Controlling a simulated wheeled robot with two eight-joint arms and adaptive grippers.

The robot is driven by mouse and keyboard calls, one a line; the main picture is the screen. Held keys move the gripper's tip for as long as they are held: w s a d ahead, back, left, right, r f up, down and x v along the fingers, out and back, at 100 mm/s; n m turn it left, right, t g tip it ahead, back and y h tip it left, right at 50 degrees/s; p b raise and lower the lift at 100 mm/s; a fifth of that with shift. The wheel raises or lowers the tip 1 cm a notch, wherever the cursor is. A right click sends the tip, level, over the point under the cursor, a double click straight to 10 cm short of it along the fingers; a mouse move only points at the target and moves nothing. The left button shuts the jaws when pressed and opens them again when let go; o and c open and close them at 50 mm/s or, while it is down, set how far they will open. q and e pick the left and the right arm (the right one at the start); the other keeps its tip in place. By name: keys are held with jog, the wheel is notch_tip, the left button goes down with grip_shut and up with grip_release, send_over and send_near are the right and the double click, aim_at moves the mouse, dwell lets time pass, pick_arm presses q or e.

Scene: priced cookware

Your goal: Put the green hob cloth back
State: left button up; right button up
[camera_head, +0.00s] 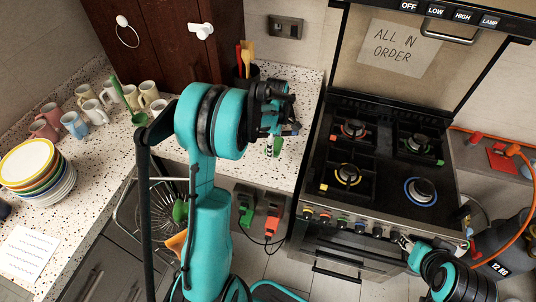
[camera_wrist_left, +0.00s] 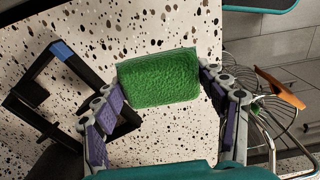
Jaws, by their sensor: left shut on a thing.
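The green hob cloth (camera_wrist_left: 160,78) is a small textured rectangle between the fingers of my left gripper (camera_wrist_left: 162,88) in the left wrist view. The fingers touch its two short ends and are shut on it. In the head view my left gripper (camera_head: 277,138) is over the counter left of the hob (camera_head: 385,150), and only a bit of the green cloth (camera_head: 277,146) shows under it. I cannot tell whether the cloth touches the counter. My right gripper (camera_head: 404,242) is near the stove's front right; its fingers are too small to read.
The speckled counter (camera_head: 300,85) has a dark utensil pot (camera_head: 243,84) behind my left gripper. Mugs (camera_head: 75,125) and stacked plates (camera_head: 40,175) stand at the left. A wire basket (camera_head: 160,212) is below. A black frame (camera_wrist_left: 30,90) lies beside the cloth in the wrist view.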

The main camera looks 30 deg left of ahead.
pick_arm(q)
jog(key=shift+s+a+f, duration=0.45)
jog(key=shift+a+f, duration=0.15)
jog(key=shift+a, duration=0.2)
jog(key=shift+f+b, duration=0.55)
jog(key=shift+f, duration=1.5)
jog(key=shift+f, duration=0.2)
jog(key=o, duration=1.3)
jog(key=shift+r, duration=0.1)
